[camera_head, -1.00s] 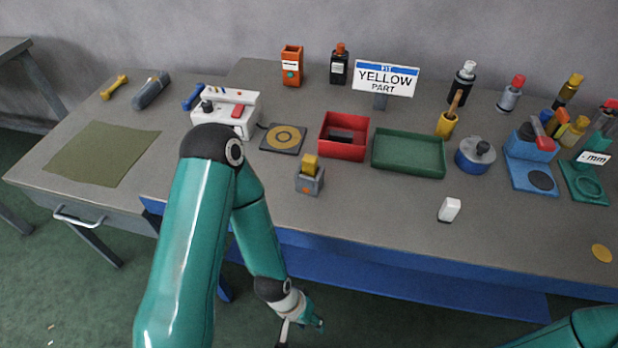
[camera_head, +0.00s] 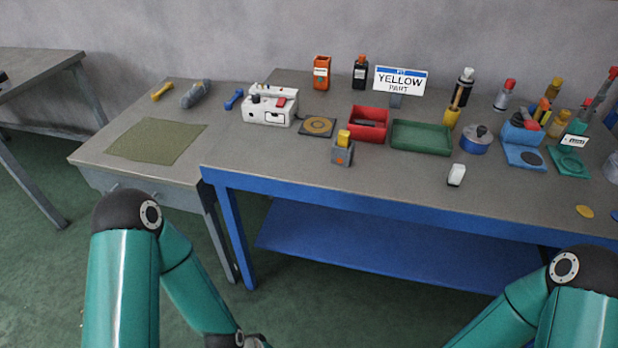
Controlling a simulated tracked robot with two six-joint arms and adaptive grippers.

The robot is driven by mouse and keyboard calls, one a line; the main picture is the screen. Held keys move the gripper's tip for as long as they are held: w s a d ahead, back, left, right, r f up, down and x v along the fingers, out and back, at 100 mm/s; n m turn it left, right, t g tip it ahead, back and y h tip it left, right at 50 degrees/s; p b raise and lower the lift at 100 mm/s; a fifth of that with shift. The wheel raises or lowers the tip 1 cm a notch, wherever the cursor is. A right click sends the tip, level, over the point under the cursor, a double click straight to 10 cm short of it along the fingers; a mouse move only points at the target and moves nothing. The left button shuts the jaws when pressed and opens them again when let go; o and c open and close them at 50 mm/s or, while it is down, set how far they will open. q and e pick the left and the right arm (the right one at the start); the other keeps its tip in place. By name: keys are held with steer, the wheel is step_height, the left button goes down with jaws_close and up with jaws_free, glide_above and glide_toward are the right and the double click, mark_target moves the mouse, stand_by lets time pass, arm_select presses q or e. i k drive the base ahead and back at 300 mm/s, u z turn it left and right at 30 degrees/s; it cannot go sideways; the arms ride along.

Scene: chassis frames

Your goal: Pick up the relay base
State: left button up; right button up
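The small grey block (camera_head: 342,156) near the front edge of the blue-framed bench looks like the relay base, though no label confirms it. It stands upright and has a yellow block (camera_head: 343,137) in its top. No gripper is near it. My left arm comes in at the lower left and its wrist reaches the bottom edge, with the gripper cut off. My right arm comes in at the lower right and its gripper is below the picture.
A red bin (camera_head: 368,133), a green tray (camera_head: 421,151), a white device (camera_head: 270,118) and a black pad with a tan ring (camera_head: 318,133) surround the block. A white piece (camera_head: 456,175) lies to its right. A "YELLOW PART" sign (camera_head: 400,81) stands behind. The front bench strip is mostly clear.

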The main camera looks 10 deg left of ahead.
mark_target(340, 156)
steer(key=z, duration=0.05)
steer(key=k, duration=0.35)
steer(key=u, duration=1.05)
steer(key=i, duration=1.3)
steer(key=z, duration=0.65)
